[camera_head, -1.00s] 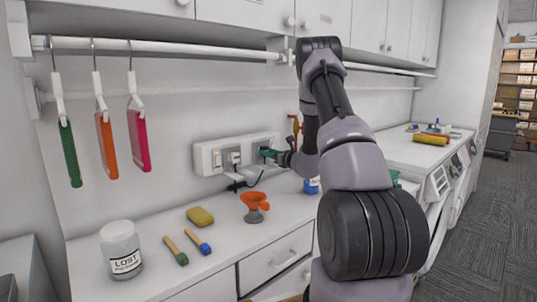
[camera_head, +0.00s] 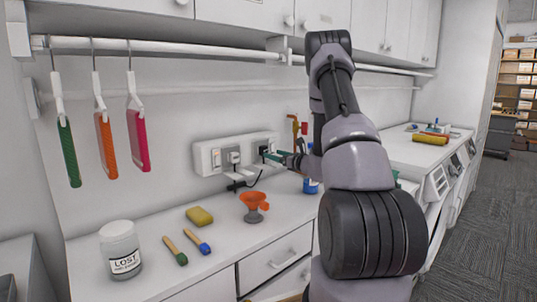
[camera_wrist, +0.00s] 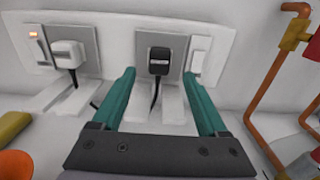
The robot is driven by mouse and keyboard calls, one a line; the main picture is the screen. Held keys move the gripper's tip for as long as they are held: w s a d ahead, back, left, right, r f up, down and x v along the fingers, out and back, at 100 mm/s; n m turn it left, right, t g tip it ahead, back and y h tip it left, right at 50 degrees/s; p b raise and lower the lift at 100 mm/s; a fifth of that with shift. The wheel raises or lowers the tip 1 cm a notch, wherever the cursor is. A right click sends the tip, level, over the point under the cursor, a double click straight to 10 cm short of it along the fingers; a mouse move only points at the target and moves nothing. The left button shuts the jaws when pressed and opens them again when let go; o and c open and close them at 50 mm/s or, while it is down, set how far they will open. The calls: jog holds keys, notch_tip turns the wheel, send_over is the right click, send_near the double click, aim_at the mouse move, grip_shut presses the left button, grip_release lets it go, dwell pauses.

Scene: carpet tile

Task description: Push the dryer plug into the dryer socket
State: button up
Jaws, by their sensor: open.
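The dryer plug, black with a small label, (camera_wrist: 158,62) is at the right-hand grey socket plate (camera_wrist: 176,36), which I take as the dryer socket. Its cord hangs down below it. It looks to be in the socket, but how deep it sits cannot be told. The plug also shows in the head view (camera_head: 263,149). My gripper (camera_wrist: 158,76) is open, with a teal finger on each side of the plug's line and the tips a little short of the panel. In the head view my gripper (camera_head: 273,157) is just right of the plug.
A white plug (camera_wrist: 67,54) sits in the left socket of the same white wall panel (camera_head: 207,160). Orange pipework (camera_wrist: 268,90) runs to the right.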

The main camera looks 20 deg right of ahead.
jog(key=v, duration=0.5)
jog(key=shift+s, duration=0.15)
jog(key=s+a+r+n+g+y, duration=0.3)
jog(key=s+a+r+n+g, duration=0.2)
jog(key=s+a+r+n, duration=0.45)
jog(key=s+a+r+n+g+y, duration=0.3)
jog(key=s+a+r+n+g, duration=0.25)
jog(key=a, duration=0.75)
jog(key=s+a+r+n+g+h, duration=0.25)
jog(key=s+n+h, duration=0.35)
jog(key=s, duration=0.7)
jog(key=s+d+r+n+t+h, duration=0.3)
jog(key=s+d+n+h, duration=0.1)
jog(key=s+d+n, duration=0.2)
jog(key=shift+s+n, duration=0.45)
jog(key=shift+n, duration=0.05)
